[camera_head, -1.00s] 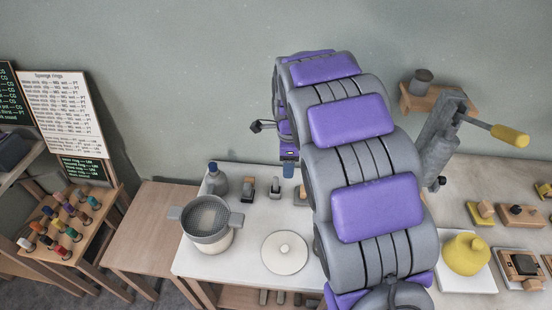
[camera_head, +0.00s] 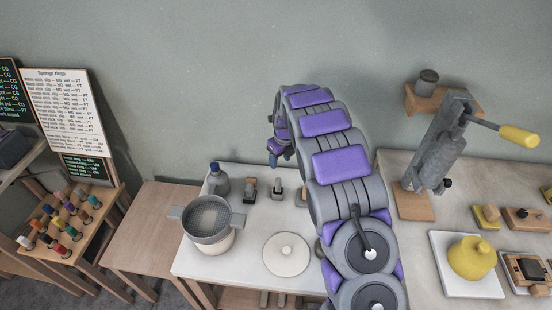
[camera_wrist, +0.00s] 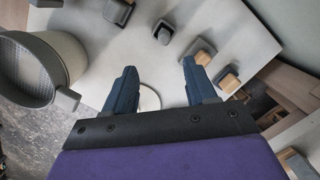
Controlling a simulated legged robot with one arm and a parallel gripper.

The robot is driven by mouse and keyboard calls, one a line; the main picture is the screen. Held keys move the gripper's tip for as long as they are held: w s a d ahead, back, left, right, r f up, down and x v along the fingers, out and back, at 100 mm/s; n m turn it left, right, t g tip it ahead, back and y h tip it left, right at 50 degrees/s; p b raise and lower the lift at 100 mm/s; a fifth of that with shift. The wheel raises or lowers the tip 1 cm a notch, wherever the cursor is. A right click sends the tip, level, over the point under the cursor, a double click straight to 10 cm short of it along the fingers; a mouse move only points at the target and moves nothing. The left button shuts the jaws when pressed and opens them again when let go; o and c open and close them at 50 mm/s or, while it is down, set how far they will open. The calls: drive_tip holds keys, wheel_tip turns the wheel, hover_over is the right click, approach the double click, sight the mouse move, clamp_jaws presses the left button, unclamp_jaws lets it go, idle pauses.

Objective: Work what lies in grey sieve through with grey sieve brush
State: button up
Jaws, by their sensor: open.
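The grey sieve (camera_head: 208,218), a round mesh with two side lugs, sits on a pale pot on the white table; its rim also shows at the left of the wrist view (camera_wrist: 38,68). Small grey-and-wood tools stand behind it: one on the left (camera_head: 250,188), one in the middle (camera_head: 278,191) and one on the right. I cannot tell which is the grey sieve brush. In the wrist view, blocks with wooden parts (camera_wrist: 200,50) lie beyond my fingers. My gripper (camera_wrist: 160,84) is open and empty above the table. The sieve's contents are unclear.
A round white lid (camera_head: 286,254) lies right of the sieve. A dark bottle (camera_head: 218,180) stands behind it. A grey lever press (camera_head: 438,145) and a yellow pot (camera_head: 472,257) stand right of my arm. A rack of coloured jars (camera_head: 62,222) is at far left.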

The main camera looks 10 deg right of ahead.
sight(279, 184)
drive_tip(key=f, duration=0.3)
drive_tip(key=w+f+b, duration=0.1)
drive_tip(key=f, duration=0.3)
drive_tip(key=a+f+b, duration=0.1)
drive_tip(key=f, duration=0.2)
drive_tip(key=shift+w+f, duration=0.2)
drive_tip(key=shift+f, duration=0.05)
drive_tip(key=f, duration=0.2)
drive_tip(key=d+f+b, duration=0.1)
drive_tip(key=f, duration=0.1)
drive_tip(key=d+f, duration=0.1)
drive_tip(key=f, duration=0.1)
drive_tip(key=shift+w, duration=0.4)
drive_tip(key=shift+a+f, duration=0.15)
drive_tip(key=shift+a, duration=0.85)
drive_tip(key=shift+c, duration=1)
drive_tip(key=shift+d, duration=0.7)
drive_tip(key=c, duration=0.7)
drive_tip(key=shift+a, duration=0.2)
clamp_jaws()
drive_tip(key=shift+o, duration=2.3)
unclamp_jaws()
drive_tip(key=shift+a, duration=0.2)
drive_tip(key=shift+o, duration=0.4)
drive_tip(key=shift+a, duration=0.15)
drive_tip(key=shift+d, duration=0.45)
